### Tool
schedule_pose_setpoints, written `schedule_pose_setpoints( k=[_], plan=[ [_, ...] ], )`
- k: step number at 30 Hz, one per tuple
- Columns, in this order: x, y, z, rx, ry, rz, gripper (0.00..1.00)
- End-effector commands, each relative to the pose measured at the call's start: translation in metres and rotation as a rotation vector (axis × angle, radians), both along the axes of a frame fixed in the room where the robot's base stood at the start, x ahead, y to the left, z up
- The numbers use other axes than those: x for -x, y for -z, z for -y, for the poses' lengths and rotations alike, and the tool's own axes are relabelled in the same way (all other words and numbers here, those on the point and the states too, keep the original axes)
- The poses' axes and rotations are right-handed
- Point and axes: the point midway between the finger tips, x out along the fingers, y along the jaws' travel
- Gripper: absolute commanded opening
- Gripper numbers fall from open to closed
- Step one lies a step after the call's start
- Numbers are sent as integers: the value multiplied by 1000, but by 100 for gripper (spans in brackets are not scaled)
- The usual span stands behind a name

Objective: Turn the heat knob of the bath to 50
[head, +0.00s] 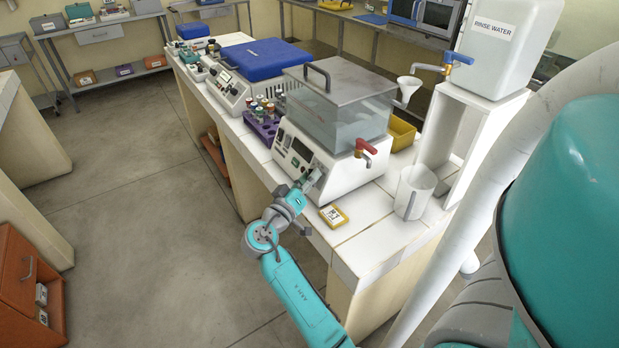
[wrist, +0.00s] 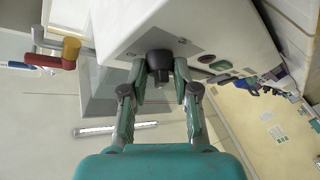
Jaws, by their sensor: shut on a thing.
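The bath (head: 352,172) is a white box with a clear tank and a grey lid on top, standing on the tiled bench. Its front panel also shows in the wrist view (wrist: 205,28). The dark heat knob (wrist: 159,63) sits on that panel between my fingers. My gripper (wrist: 161,78) is shut on the knob, one finger on each side. In the head view my gripper (head: 307,182) is at the lower front of the bath and hides the knob.
A small yellow-edged timer or card (head: 334,216) lies on the bench in front. A purple rack (head: 262,127) with bottles is to the left, a clear jug (head: 412,192) to the right.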

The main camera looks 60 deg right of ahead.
Motion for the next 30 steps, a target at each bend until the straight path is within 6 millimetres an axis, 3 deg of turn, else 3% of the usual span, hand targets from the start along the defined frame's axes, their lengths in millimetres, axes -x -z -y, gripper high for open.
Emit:
schedule_pose_setpoints(
  k=[18,30],
  plan=[
    [-7,4,2,268,240,440,0],
    [-9,5,3,382,340,628,0]
  ],
)
